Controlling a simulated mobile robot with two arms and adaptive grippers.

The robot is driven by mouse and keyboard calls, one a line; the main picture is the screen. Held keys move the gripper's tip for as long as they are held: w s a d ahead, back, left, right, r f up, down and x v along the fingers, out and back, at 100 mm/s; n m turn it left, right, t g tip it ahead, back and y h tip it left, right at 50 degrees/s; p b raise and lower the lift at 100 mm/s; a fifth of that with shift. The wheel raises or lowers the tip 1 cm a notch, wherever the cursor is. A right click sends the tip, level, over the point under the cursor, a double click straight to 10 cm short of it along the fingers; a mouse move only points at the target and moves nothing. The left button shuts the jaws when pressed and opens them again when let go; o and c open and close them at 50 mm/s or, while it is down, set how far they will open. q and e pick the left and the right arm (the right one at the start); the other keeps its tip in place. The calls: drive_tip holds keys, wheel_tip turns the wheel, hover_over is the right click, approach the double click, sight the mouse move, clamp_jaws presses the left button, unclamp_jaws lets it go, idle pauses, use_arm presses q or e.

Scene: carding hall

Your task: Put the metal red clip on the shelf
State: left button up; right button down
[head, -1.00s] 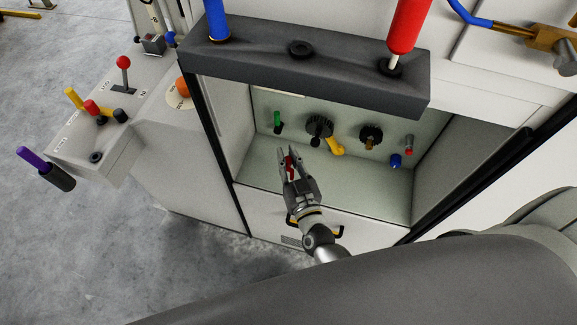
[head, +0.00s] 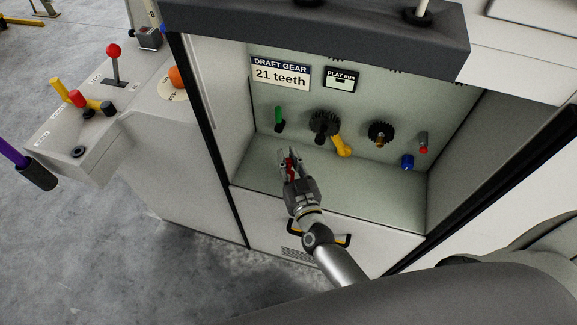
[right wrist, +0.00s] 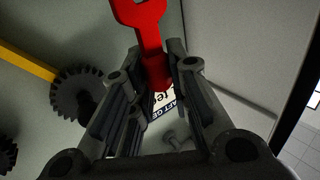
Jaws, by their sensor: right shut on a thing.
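The red clip (right wrist: 149,35) is held between the fingertips of my right gripper (right wrist: 160,60) in the right wrist view, its forked end pointing away from the fingers. In the head view my right gripper (head: 291,158) is inside the open cabinet recess, with a little of the red clip (head: 290,172) showing between its fingers. The gripper is over the recess's pale floor (head: 375,195), which looks like a shelf; I cannot tell whether the clip touches it. My left gripper is not in view.
The recess's back wall carries a green handle (head: 279,117), dark gears (head: 324,123), a yellow lever (head: 343,147), a blue knob (head: 407,162) and a "21 teeth" sign (head: 281,74). A dark ledge (head: 330,35) overhangs the recess. A lever console (head: 75,135) stands left.

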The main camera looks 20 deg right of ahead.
drive_tip(key=shift+f, duration=0.1)
drive_tip(key=shift+f, duration=0.2)
drive_tip(key=c, duration=1.4)
unclamp_jaws()
drive_tip(key=shift+o, duration=0.2)
drive_tip(key=shift+r, duration=0.15)
drive_tip(key=s, duration=1.2)
drive_tip(key=shift+s, duration=0.1)
